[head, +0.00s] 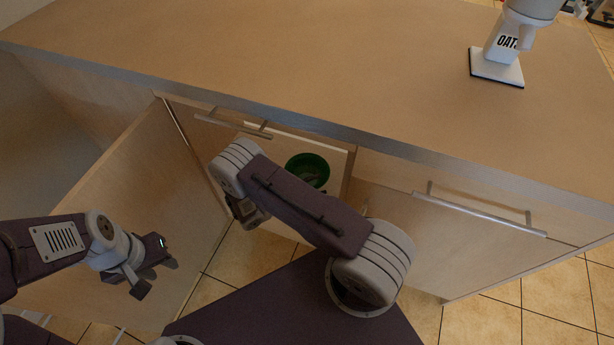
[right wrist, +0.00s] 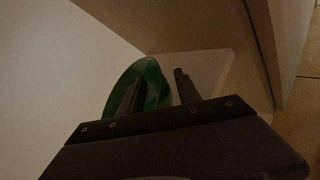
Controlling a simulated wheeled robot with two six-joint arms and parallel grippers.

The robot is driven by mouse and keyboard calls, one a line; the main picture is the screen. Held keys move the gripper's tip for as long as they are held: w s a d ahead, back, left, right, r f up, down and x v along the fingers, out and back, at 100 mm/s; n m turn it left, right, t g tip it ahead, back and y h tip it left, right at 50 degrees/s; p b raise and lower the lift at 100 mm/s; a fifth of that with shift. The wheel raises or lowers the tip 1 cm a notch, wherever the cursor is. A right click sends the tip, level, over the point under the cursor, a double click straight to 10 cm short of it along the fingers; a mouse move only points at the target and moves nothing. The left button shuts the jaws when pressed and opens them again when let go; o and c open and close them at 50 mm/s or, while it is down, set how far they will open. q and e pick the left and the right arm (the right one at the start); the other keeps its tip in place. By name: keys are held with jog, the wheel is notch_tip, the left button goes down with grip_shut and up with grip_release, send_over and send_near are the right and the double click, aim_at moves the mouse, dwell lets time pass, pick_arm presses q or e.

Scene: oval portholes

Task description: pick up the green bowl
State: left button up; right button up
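In the right wrist view the bowl (right wrist: 153,78) appears tilted, beside a pale panel. My right gripper (right wrist: 158,92) is open. One finger overlaps the bowl in the picture and part of its wall shows between the fingers; I cannot tell whether they touch. My left gripper (head: 156,276) is open and empty, in front of the cabinet door.
A swung-open cabinet door (head: 130,215) stands at the left. The counter (head: 300,60) lies above, mostly bare. A closed panel with a bar handle (head: 480,213) is at the right.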

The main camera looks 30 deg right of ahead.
grip_shut()
notch_tip(320, 180, up, 10)
jog(key=p, duration=0.4)
